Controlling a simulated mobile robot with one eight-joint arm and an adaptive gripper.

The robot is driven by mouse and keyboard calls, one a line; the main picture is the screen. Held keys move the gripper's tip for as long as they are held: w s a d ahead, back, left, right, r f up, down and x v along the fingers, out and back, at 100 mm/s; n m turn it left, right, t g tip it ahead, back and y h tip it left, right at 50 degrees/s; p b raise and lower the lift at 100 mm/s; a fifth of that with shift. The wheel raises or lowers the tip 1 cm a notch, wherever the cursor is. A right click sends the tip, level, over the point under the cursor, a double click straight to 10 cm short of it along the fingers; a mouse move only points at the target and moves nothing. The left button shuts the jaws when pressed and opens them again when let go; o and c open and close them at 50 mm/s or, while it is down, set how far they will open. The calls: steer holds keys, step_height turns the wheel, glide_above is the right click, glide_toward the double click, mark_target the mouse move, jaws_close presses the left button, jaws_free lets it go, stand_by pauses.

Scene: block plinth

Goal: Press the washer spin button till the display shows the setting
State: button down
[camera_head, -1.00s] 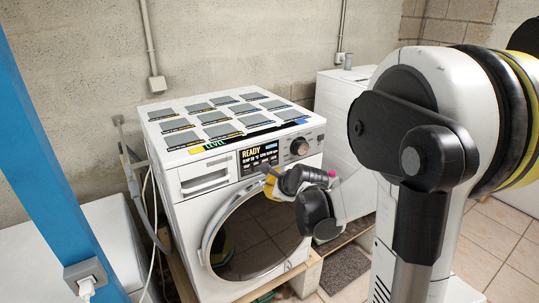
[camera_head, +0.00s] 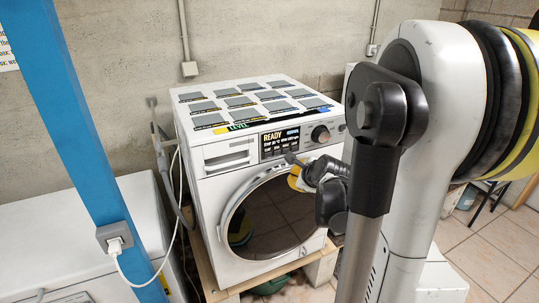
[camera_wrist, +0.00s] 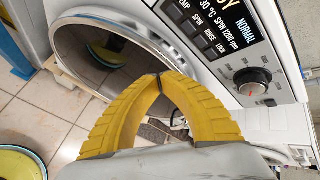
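The white washer (camera_head: 212,185) stands against the wall, its round door (camera_head: 275,215) shut. Its dark display (camera_head: 280,141) reads READY, with a temperature and a spin speed. In the wrist view the display (camera_wrist: 232,22) shows NORMAL, 30 °C and SPIN 1200 rpm. Labels TEMP, SPIN, RINSE and LOCK run along its lower edge; the SPIN label (camera_wrist: 196,18) is at upper centre. My gripper (camera_wrist: 160,77) has its yellow fingers together at the tips, with nothing seen between them. The tips appear in front of the door rim, below the button row. Contact with the panel is not visible.
A round knob (camera_wrist: 253,82) sits right of the display. Several grey-topped labelled tiles (camera_head: 240,102) lie on the washer's top. A blue post (camera_head: 75,125) with a socket stands at left, beside a white appliance (camera_head: 148,215). The washer rests on a wooden plinth (camera_head: 225,290).

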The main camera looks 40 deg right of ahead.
glide_toward(277, 160)
steer(key=shift+s+f+x, duration=0.1)
steer(key=shift+f+x, duration=0.05)
steer(key=shift+x, duration=1.15)
steer(key=shift+s+f+x, duration=0.15)
steer(key=shift+x, duration=1.15)
steer(key=shift+w, duration=0.1)
steer(key=shift+w+d+b, duration=0.1)
steer(key=shift+w+b, duration=0.2)
steer(key=shift+w, duration=0.05)
steer(key=shift+w, duration=0.35)
stand_by(0.4)
steer(key=shift+s, duration=0.8)
steer(key=shift+s+a, duration=0.25)
steer(key=shift+s, duration=0.55)
steer(key=shift+s+a, duration=0.25)
steer(key=shift+s, duration=0.6)
steer(key=shift+s+a, duration=0.25)
steer(key=shift+s, duration=0.55)
